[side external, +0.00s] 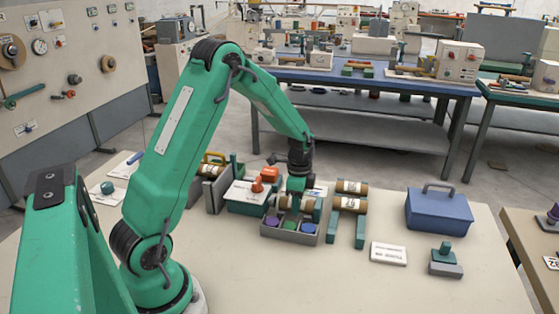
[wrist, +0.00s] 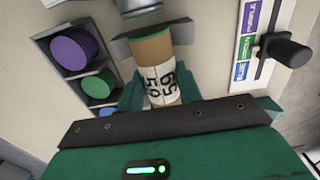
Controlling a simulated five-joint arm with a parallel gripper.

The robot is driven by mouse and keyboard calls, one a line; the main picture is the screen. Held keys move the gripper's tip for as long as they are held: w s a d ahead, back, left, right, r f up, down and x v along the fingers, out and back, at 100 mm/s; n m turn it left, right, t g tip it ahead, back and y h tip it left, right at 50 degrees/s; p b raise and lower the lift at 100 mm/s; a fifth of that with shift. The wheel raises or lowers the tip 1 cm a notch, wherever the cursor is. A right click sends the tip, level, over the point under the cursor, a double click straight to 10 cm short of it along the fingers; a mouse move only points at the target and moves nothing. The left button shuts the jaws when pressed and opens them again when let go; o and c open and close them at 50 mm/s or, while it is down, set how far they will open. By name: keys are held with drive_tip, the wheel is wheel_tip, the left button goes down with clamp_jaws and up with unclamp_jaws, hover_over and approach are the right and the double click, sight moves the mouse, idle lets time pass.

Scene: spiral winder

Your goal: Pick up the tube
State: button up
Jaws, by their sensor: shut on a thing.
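A brown cardboard tube with a white label and dark printed digits (wrist: 157,80) is in the middle of the wrist view. My gripper (side external: 296,201) is shut on this tube, which also shows partly behind the jaws in the side view (side external: 308,204). The jaws and the wrist body hide parts of the tube. I cannot tell whether it is clear of its support. Two more brown tubes, an upper one (side external: 351,187) and a lower one (side external: 348,204), lie to the right across green supports (side external: 332,226).
A grey tray (side external: 289,237) with purple, green and blue round pieces sits just in front of my gripper. A blue toolbox (side external: 438,212), a white card (side external: 388,253) and a green-handled block (side external: 445,262) are right.

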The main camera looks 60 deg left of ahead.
drive_tip(key=shift+r, duration=0.45)
wheel_tip(320, 180, up, 3)
drive_tip(key=s+d+r, duration=0.2)
drive_tip(key=d+r, duration=0.5)
drive_tip(key=d, duration=0.4)
drive_tip(key=shift+s+d, duration=0.2)
drive_tip(key=shift+d, duration=0.05)
drive_tip(key=shift+a, duration=0.15)
drive_tip(key=s+a+r, duration=0.3)
drive_tip(key=s+a, duration=0.3)
drive_tip(key=a, duration=0.5)
drive_tip(key=s+a+r, duration=0.4)
drive_tip(key=s+a, duration=0.2)
drive_tip(key=a, duration=0.4)
drive_tip(key=shift+s+a+r, duration=0.2)
drive_tip(key=shift+s+a, duration=0.1)
drive_tip(key=shift+a, duration=0.05)
drive_tip(key=shift+f, duration=0.1)
